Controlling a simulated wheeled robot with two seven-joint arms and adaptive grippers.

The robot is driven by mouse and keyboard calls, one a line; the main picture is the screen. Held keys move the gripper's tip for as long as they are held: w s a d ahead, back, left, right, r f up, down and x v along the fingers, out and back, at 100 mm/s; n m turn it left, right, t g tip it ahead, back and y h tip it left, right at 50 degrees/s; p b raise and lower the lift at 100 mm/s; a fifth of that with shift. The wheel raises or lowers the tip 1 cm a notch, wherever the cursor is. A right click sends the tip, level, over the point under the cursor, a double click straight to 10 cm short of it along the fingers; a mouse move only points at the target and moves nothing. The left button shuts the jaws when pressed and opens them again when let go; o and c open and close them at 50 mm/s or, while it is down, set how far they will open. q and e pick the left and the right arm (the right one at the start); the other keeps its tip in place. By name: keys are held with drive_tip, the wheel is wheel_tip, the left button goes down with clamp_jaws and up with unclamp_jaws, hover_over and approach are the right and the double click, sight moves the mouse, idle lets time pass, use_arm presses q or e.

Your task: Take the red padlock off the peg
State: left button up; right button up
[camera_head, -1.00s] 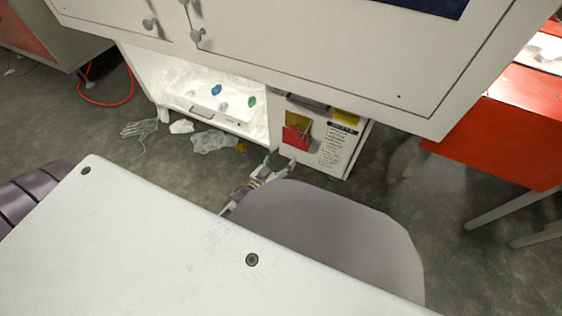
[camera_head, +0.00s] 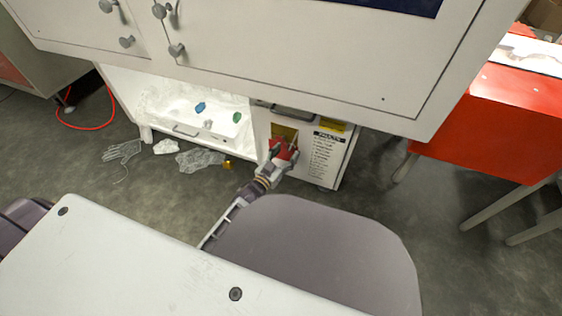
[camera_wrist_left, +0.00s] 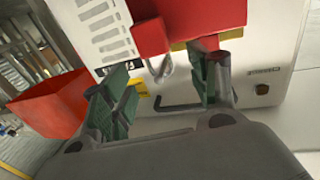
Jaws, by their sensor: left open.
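The red padlock (camera_head: 285,148) is at the front of the small white cabinet, against a yellow plate (camera_head: 284,131). In the left wrist view its red body (camera_wrist_left: 200,20) is large at the top, with a grey metal loop (camera_wrist_left: 163,70) beside it. My left gripper (camera_head: 279,160) is at the padlock in the head view and covers part of it. In the left wrist view the gripper's green-padded fingers (camera_wrist_left: 165,80) are open, with the loop between them and most of the red body beyond the tips. I cannot make out the peg clearly. My right gripper is not in view.
A printed label (camera_head: 324,152) is on the cabinet front. A dark handle (camera_head: 293,113) is above the padlock. A large white cabinet (camera_head: 300,60) overhangs it. A grey seat-like panel (camera_head: 315,250) and white tabletop (camera_head: 120,270) are in front. A red unit (camera_head: 480,135) stands right.

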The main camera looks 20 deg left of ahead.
sight(289, 149)
use_arm(q)
drive_tip(key=shift+b+x, duration=0.5)
drive_tip(key=shift+x, duration=1.05)
drive_tip(key=shift+c, duration=0.4)
drive_tip(key=c, duration=1.1)
drive_tip(key=shift+c, duration=0.2)
drive_tip(key=shift+r+p, duration=0.45)
drive_tip(key=shift+p, duration=0.2)
drive_tip(key=shift+s, duration=0.2)
drive_tip(key=d+p+v, duration=0.1)
drive_tip(key=p+v, duration=0.3)
drive_tip(key=v, duration=0.2)
drive_tip(key=shift+s, duration=0.45)
drive_tip(key=shift+s, duration=0.15)
